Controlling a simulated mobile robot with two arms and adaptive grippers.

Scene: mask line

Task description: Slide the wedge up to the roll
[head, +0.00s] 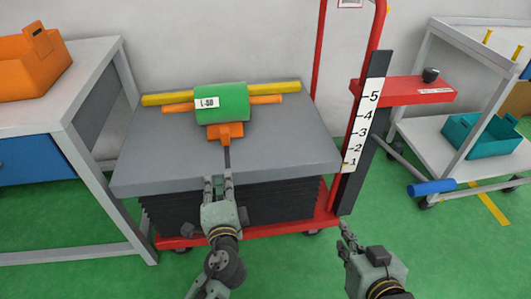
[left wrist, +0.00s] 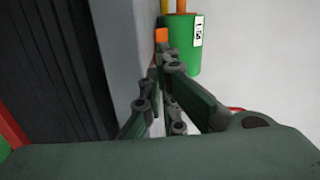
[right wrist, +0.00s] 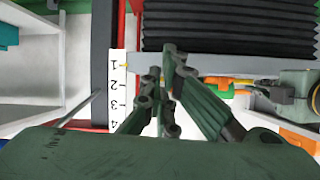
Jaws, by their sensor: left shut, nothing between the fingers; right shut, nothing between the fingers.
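The green roll (head: 221,102), labelled L-50, lies on the grey lift table top (head: 290,145) with an orange bar through it, in front of a yellow bar. The orange wedge (head: 225,132) sits at the roll's near side, with a dark handle (head: 227,157) pointing toward me. In the head view I cannot tell whether wedge and roll touch. My left gripper (head: 217,181) is shut at the table's front edge, at the near end of the handle; nothing shows held. The left wrist view also shows the roll (left wrist: 181,52). My right gripper (head: 346,232) is shut and empty, right of the lift.
A height scale (head: 366,115) marked 1 to 5 stands at the lift's right, beside a red post and bracket (head: 410,89). A blue pedal or handle (head: 432,187) is further right. A bench with an orange bin (head: 30,57) is left. A trolley holds a teal bin (head: 482,136).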

